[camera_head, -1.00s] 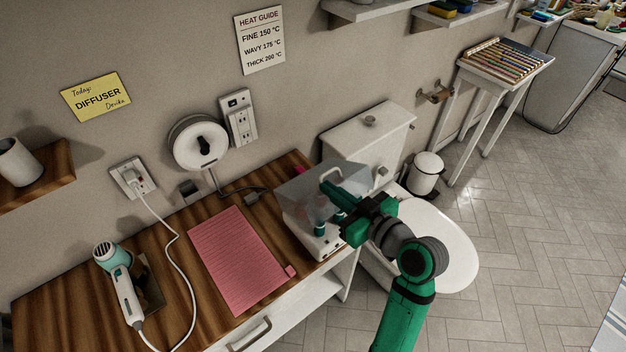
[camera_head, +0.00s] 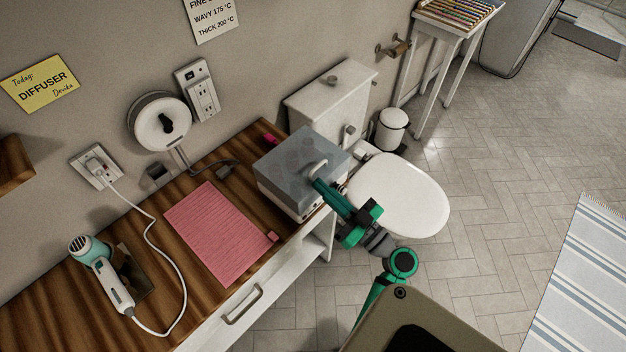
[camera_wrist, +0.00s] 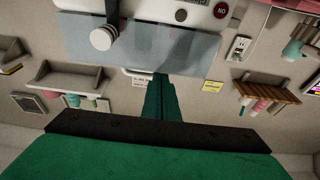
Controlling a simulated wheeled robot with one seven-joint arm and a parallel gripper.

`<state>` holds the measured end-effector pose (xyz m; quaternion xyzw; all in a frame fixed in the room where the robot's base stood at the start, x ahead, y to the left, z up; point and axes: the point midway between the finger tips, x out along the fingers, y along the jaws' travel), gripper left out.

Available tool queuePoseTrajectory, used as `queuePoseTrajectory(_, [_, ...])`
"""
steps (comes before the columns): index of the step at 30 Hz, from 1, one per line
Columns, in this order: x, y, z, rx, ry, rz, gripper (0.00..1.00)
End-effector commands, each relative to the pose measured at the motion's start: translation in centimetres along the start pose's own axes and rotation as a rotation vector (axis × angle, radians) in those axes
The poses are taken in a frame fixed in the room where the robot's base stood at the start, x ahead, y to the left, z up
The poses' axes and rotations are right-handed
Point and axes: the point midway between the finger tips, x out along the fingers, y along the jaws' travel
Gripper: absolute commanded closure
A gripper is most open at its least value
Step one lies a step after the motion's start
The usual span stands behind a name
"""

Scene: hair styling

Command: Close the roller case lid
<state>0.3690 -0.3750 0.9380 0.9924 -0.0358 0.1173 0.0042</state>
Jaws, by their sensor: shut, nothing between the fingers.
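The roller case (camera_head: 288,196) is a white box on the right end of the wooden counter. Its grey see-through lid (camera_head: 290,152) lies across the top, looking flat or nearly flat; I cannot tell if a thin gap is left. Faint pinkish rollers show through it. A pale handle (camera_head: 317,166) stands at the lid's front right. My gripper (camera_head: 319,184) is shut and empty, its fingertips right by the handle; contact is unclear. In the wrist view, the lid (camera_wrist: 190,48) is ahead of my closed fingers (camera_wrist: 160,82).
A pink mat (camera_head: 215,230) lies left of the case, and a hair dryer (camera_head: 100,270) with a white cord lies farther left. A toilet (camera_head: 400,195) stands right of the counter, near my arm. A small bin (camera_head: 391,128) is behind it.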

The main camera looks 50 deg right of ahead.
Motion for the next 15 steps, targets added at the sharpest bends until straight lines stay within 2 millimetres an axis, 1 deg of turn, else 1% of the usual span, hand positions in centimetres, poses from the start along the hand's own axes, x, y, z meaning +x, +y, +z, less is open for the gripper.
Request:
queuePoseTrajectory(8, [0.2, -0.1, -0.3, 0.0, 0.0, -0.003, 1.0])
queuePoseTrajectory(11, [0.4, -0.1, -1.1, -0.003, 0.0, -0.005, 1.0])
queuePoseTrajectory(15, [1.1, -0.2, -3.4, -0.004, 0.002, -0.006, 1.0])
